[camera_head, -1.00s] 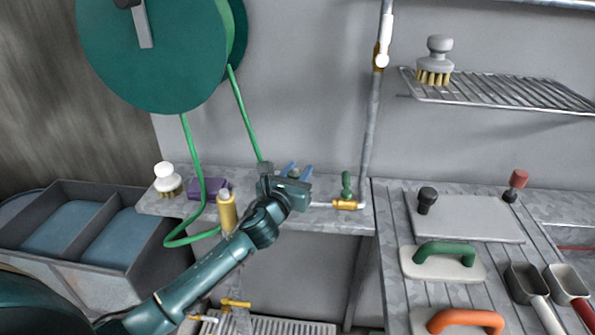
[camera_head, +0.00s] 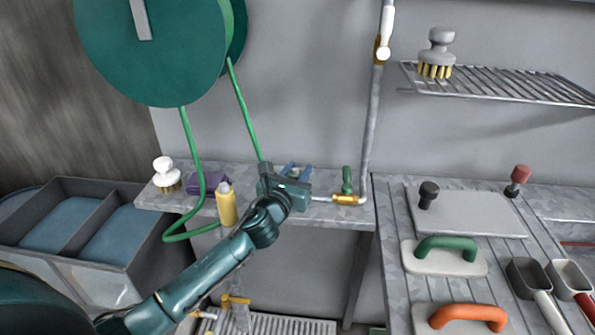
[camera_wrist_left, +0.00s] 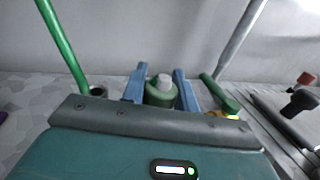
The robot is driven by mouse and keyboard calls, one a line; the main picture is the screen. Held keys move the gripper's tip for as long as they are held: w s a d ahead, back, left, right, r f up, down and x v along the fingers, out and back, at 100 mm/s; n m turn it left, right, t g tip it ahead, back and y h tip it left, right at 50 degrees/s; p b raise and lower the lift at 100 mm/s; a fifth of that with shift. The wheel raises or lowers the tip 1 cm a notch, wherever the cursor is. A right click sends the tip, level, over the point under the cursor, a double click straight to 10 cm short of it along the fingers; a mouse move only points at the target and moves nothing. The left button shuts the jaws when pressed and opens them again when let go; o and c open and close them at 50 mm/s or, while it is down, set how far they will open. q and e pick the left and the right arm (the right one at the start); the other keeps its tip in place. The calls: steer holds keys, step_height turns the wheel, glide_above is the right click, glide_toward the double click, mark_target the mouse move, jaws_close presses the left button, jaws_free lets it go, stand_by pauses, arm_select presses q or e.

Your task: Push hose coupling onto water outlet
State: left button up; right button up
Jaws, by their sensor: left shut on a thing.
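My left gripper (camera_head: 296,171) is over the wall shelf, just left of the water outlet (camera_head: 322,199). The outlet is a short pale pipe pointing left from a brass valve (camera_head: 346,199) with a green handle. In the left wrist view, the blue fingers (camera_wrist_left: 160,90) stand on both sides of a green piece with a grey end (camera_wrist_left: 160,97), which looks like the hose coupling; the gripper is shut on it. The gripper body partly hides the coupling and the outlet tip in the head view, so I cannot tell whether they touch. My right gripper is out of view.
A green hose (camera_head: 244,115) hangs from the teal reel (camera_head: 150,55). A yellow bottle (camera_head: 227,207), a purple block (camera_head: 207,184) and a white brush (camera_head: 165,172) stand on the shelf left of my arm.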

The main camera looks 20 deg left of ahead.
arm_select(q)
steer(key=shift+f+b, duration=0.65)
steer(key=shift+f, duration=0.25)
steer(key=o, duration=1.1)
steer(key=shift+s, duration=0.15)
steer(key=s, duration=1.3)
